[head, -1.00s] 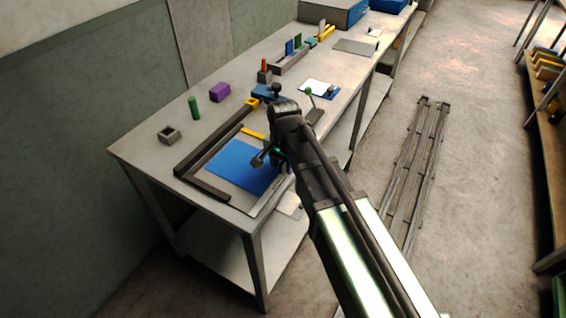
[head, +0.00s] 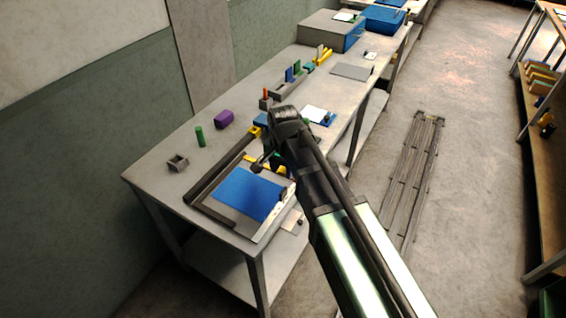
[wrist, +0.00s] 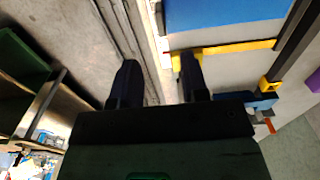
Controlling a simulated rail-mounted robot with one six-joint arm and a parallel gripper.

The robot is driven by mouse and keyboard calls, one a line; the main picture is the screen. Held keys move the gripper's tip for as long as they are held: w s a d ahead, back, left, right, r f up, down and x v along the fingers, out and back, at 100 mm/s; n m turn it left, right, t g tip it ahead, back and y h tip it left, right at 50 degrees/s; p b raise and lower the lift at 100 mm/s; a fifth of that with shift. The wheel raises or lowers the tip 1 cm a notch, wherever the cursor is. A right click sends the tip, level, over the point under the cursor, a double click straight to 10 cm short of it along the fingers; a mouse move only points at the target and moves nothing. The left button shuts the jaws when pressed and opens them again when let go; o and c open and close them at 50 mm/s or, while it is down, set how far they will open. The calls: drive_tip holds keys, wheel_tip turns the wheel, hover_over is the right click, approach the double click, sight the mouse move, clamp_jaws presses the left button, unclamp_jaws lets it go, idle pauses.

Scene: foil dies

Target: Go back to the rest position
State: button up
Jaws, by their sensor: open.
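My gripper (head: 262,164) is over the front part of the workbench in the head view, near the blue sheet (head: 246,194). My arm hides part of the bench behind it. In the wrist view my gripper (wrist: 158,78) shows two dark fingers spread apart with nothing between them. The gap lies over the bench edge and the floor. The blue sheet also shows at the top of the wrist view (wrist: 225,12), beside a yellow bar (wrist: 225,47).
A dark angled frame (head: 212,178) borders the sheet. A green cylinder (head: 200,136), purple block (head: 224,119) and small grey open box (head: 177,163) stand on the bench (head: 150,172). A slatted rack (head: 414,175) lies on the floor at right, with shelving (head: 540,130) beyond.

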drive_tip(key=shift+f, duration=0.1)
drive_tip(key=s+d+n, duration=0.6)
drive_tip(key=s+d, duration=0.5)
drive_tip(key=d, duration=0.5)
drive_tip(key=shift+s+d, duration=0.2)
drive_tip(key=shift+d, duration=0.1)
